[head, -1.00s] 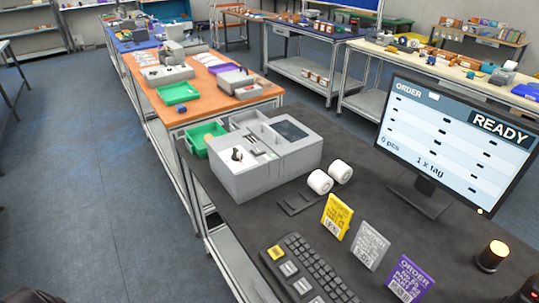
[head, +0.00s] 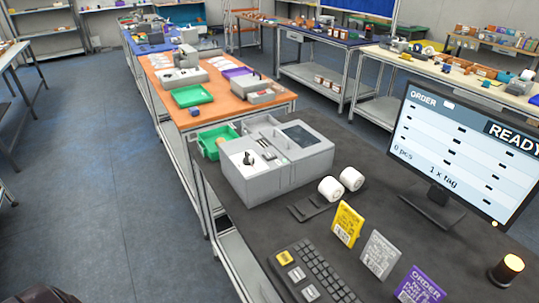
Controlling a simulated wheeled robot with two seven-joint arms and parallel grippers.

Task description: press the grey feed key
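A dark keyboard (head: 315,270) lies at the front of the dark table. At its left side are a yellow key (head: 284,257) and two pale grey keys, one (head: 296,274) nearer the yellow key and one (head: 310,293) at the bottom edge of the picture. Their labels are too small to read, so I cannot tell which key is the feed key. A grey box-shaped machine (head: 285,172) with small controls on top stands behind the keyboard. Neither of my grippers is in view.
A monitor (head: 455,150) reading READY and "1 x tag" stands at the right. White rolls (head: 331,189), yellow (head: 347,223), grey (head: 379,254) and purple (head: 420,287) cards, and an amber lamp (head: 507,268) stand near the keyboard. A green tray (head: 212,143) sits beside the machine.

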